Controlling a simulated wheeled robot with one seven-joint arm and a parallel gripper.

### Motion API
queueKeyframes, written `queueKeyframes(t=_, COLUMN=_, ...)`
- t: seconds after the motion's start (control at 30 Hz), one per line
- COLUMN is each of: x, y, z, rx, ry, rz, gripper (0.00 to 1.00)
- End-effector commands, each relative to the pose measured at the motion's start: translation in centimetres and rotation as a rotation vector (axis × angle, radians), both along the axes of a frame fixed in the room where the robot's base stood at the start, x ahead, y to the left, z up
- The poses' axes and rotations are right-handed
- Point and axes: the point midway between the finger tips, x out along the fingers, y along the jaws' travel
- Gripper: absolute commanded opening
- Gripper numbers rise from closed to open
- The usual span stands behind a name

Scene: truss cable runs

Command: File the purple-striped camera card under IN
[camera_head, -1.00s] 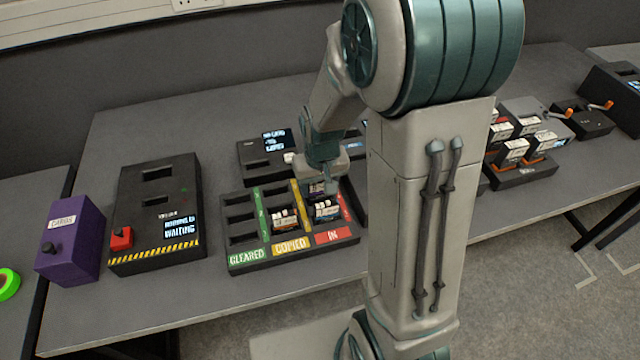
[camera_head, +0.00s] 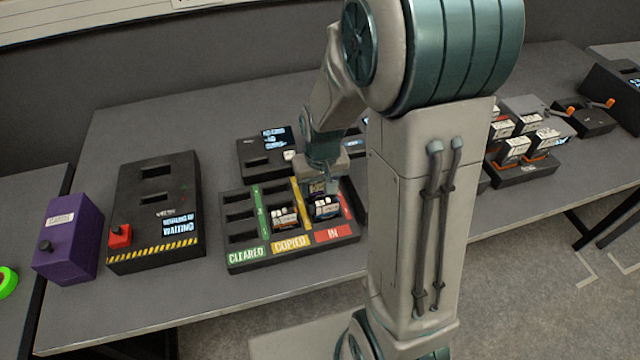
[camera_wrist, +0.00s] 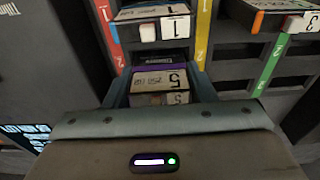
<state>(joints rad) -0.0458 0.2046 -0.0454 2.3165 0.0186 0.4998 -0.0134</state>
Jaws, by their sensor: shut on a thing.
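The purple-striped card (camera_wrist: 158,82) shows a white label with a 5 in the wrist view. My gripper (camera_wrist: 160,74) is shut on it, one finger on each side. In the head view my gripper (camera_head: 322,180) is low over the IN column of the black tray (camera_head: 240,265), behind another card. The held card is between the red and yellow strips. I cannot tell how deep it sits in its slot. The red IN label (camera_head: 333,234) is at the tray's front right.
A card marked 1 (camera_wrist: 150,30) stands in the IN column's front slot. Another card (camera_head: 284,217) stands under COPIED; the CLEARED slots look empty. A black box with a red button (camera_head: 120,236) and a purple box (camera_head: 70,240) stand to the left.

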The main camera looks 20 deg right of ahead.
Motion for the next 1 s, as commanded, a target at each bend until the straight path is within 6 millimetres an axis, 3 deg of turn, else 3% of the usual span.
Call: queueKeyframes(t=1.0, x=0.00, y=0.00, z=-0.67, rx=0.000, ry=0.000, rz=0.000, gripper=0.27)
